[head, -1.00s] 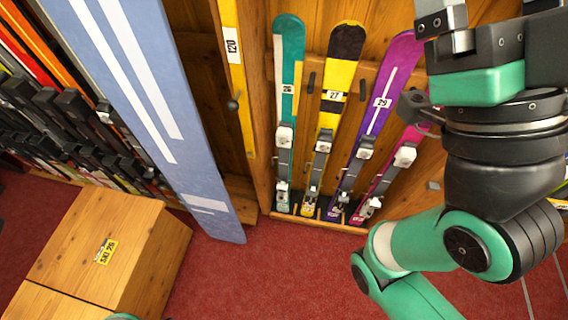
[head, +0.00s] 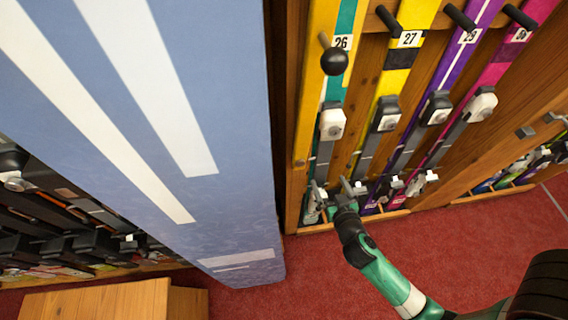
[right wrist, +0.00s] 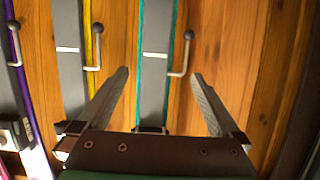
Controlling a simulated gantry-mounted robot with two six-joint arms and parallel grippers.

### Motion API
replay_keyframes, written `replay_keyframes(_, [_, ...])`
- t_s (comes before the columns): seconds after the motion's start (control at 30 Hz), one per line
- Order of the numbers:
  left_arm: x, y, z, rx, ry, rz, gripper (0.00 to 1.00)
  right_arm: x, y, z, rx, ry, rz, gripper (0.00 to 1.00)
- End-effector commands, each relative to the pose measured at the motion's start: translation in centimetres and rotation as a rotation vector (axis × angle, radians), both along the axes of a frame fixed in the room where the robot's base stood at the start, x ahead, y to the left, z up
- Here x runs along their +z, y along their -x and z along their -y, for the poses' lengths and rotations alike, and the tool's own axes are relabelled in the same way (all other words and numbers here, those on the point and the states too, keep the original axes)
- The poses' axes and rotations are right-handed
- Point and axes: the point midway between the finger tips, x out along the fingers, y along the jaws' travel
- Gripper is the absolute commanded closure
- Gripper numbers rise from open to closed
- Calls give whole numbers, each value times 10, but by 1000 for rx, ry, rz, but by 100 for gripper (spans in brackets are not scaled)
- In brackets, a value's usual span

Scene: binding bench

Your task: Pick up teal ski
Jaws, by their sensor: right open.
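The teal ski (head: 346,22), tagged 26, stands in the rack beside the yellow ski, with a white binding and a grey plate below it. A yellow upright board covers part of its left side in the head view. My right gripper (head: 335,188) is at the low end of the teal ski, near the rack's foot. In the right wrist view the right gripper (right wrist: 160,73) is open and empty, its fingers apart on either side of the teal ski (right wrist: 142,35). I cannot tell how deep the fingers reach. My left gripper is not in view.
A yellow ski (head: 404,68) tagged 27, a purple ski (head: 468,48) and a pink ski (head: 505,60) stand to the right. A black knob (head: 334,62) sticks out before the teal ski. A big blue board (head: 245,150) blocks the left. Red carpet (head: 320,270) lies clear below.

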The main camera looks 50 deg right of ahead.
Motion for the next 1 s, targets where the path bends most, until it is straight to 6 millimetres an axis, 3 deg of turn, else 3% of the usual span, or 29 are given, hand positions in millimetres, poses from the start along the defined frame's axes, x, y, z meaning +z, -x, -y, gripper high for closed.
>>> replay_keyframes(0.03, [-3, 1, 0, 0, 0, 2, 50, -8, 6, 1, -6, 0, -11, 0])
replay_keyframes(0.17, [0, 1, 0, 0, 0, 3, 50, -6, 5, 3, -9, 0, -11, 0])
replay_keyframes(0.5, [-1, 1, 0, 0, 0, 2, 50, -28, -34, 38, -8, -1, -10, 0])
replay_keyframes(0.77, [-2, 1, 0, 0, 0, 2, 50, -33, -43, 45, -6, -1, -9, 0])
replay_keyframes(1.0, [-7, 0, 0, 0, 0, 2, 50, -50, -70, 68, -7, 0, -9, 0])
